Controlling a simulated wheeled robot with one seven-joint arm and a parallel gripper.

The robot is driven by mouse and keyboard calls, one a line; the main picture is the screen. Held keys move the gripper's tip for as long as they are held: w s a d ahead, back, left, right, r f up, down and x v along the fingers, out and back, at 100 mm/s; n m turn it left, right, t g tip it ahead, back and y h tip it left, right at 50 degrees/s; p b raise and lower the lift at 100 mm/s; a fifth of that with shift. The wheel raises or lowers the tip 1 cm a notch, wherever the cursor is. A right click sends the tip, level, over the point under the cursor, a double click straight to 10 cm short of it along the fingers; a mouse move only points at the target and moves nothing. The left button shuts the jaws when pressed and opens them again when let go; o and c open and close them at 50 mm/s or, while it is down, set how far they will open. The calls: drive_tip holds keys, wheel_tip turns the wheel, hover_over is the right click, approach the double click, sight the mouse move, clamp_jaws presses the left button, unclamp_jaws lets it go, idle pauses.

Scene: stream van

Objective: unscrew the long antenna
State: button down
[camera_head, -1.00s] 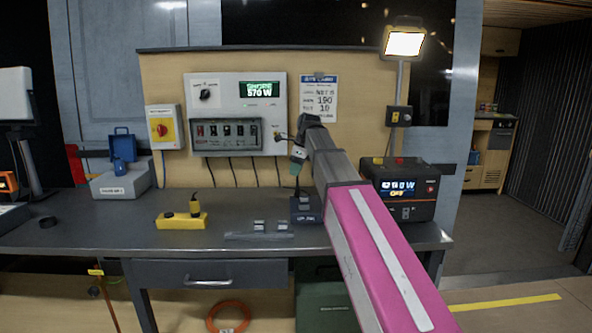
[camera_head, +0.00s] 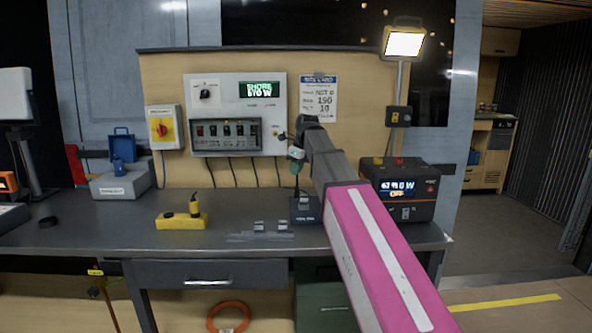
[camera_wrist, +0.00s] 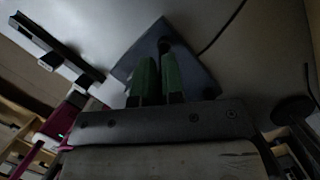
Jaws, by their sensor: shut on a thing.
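My gripper (camera_head: 297,165) hangs above the back right of the workbench, in front of the panel board. In the wrist view, its two green fingers (camera_wrist: 159,78) are close together, shut on a dark slim upright piece that I take for the long antenna (camera_wrist: 163,46). The antenna stands on a dark blue-grey box (camera_head: 306,212), which also shows in the wrist view (camera_wrist: 195,72). In the head view the antenna is a thin dark line (camera_head: 297,184) between gripper and box. The fingers hide part of it.
A grey rack with small blocks (camera_head: 258,238) lies left of the box. A yellow block (camera_head: 181,221) is further left. A black power unit (camera_head: 410,208) stands close on the right. The bench front (camera_head: 160,253) is clear.

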drive_tip(key=n+g, duration=0.1)
drive_tip(key=n, duration=0.3)
drive_tip(key=shift+y, duration=0.3)
drive_tip(key=shift+n, duration=0.3)
drive_tip(key=shift+r, duration=1.2)
drive_tip(key=shift+r, duration=1.35)
drive_tip(key=shift+s, duration=0.1)
